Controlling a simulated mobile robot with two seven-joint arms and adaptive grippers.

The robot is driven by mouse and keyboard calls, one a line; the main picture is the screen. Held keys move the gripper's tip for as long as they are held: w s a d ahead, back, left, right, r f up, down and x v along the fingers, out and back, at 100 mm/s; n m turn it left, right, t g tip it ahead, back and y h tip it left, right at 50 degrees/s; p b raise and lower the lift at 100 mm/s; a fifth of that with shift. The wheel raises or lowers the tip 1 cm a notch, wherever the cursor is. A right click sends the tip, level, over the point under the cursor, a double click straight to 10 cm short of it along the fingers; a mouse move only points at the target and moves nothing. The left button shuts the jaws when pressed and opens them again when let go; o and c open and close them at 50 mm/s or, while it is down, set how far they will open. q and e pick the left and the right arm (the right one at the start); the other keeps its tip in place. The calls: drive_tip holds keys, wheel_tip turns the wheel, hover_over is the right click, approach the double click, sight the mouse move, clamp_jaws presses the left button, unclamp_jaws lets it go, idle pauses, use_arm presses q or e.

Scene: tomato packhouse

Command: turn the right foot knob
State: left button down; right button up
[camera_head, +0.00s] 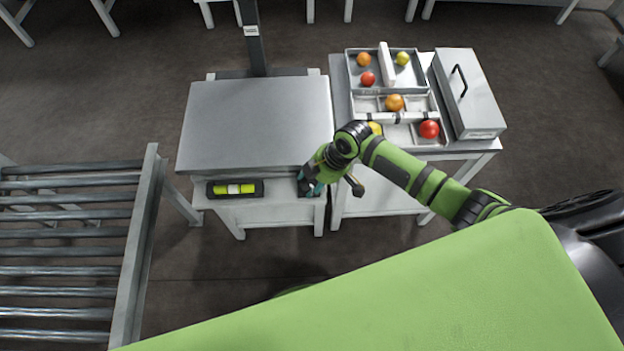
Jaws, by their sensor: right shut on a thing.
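A bench scale with a broad grey metal platform (258,125) stands on a small white stand. My right arm comes in from the right, and its gripper (309,188) is at the front right corner of the scale, just below the platform edge. The gripper is shut on the dark right foot knob, which is mostly hidden by the fingers. A spirit level (248,188) with a yellow-green tube lies in a black holder at the front left of the scale. The bubble is too small to read. My left gripper is out of view.
Beside the scale, a second table (480,146) holds a divided tray (350,75) with several red, orange and yellow tomatoes, and a grey lidded box (470,95) with a black handle. A dark post (256,45) rises behind the scale. A roller conveyor (140,240) stands at left.

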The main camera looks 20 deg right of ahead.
drive_tip(key=shift+a+n, duration=0.2)
drive_tip(key=shift+n, duration=0.5)
drive_tip(key=shift+a+g+y, duration=0.1)
drive_tip(key=shift+g+y, duration=0.2)
drive_tip(key=shift+g, duration=0.1)
drive_tip(key=o, duration=1.1)
drive_tip(key=shift+d+r, duration=0.25)
drive_tip(key=v, duration=1.1)
drive_tip(key=shift+s+a+r, duration=0.15)
drive_tip(key=shift+r, duration=0.1)
